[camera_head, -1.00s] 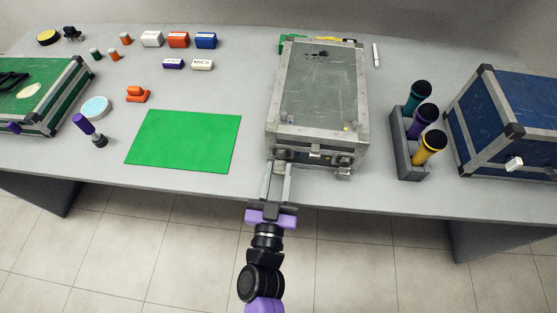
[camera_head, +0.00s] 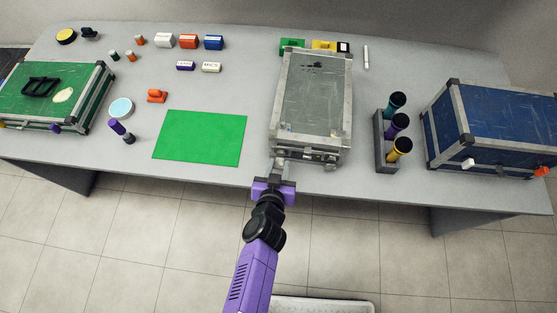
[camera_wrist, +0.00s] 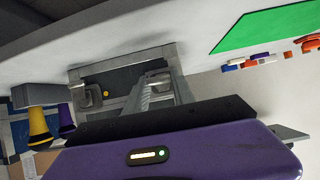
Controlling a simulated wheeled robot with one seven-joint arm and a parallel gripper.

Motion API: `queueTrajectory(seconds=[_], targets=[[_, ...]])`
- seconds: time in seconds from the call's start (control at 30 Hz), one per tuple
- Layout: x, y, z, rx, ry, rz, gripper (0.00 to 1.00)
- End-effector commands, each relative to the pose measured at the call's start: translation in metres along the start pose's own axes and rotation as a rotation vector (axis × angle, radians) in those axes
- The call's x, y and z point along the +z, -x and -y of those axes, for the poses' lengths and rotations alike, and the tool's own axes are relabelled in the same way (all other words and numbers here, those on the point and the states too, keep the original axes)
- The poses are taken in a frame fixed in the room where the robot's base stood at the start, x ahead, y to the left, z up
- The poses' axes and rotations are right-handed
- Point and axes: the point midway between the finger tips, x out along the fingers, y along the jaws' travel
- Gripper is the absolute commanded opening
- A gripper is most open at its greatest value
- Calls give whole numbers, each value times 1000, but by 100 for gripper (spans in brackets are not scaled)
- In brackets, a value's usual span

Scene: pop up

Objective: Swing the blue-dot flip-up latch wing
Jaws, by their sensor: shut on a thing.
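The grey metal case (camera_head: 312,100) stands closed near the table's front edge. A small blue mark (camera_head: 289,127) shows on its lid near the front left corner. A yellow dot (camera_wrist: 104,92) shows beside the right-hand latch (camera_wrist: 90,97) in the wrist view; that latch also shows in the head view (camera_head: 331,166). My gripper (camera_head: 279,166) reaches the left latch on the case's front from below. In the wrist view its fingers (camera_wrist: 158,86) are shut on the blue-dot latch wing (camera_wrist: 155,77), which they mostly cover. The wing's exact angle cannot be told.
A grey holder (camera_head: 381,150) with three coloured tubes and a blue case (camera_head: 495,120) stand to the right. A green mat (camera_head: 200,138) lies left of the grey case. A green case (camera_head: 55,90) is at far left. The floor in front is mostly clear.

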Motion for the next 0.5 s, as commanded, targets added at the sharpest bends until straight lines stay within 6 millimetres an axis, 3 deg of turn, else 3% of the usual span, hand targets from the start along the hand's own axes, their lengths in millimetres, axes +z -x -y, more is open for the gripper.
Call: queueTrajectory(seconds=[0.5], targets=[[-3,1,1,-2,-1,88,0]])
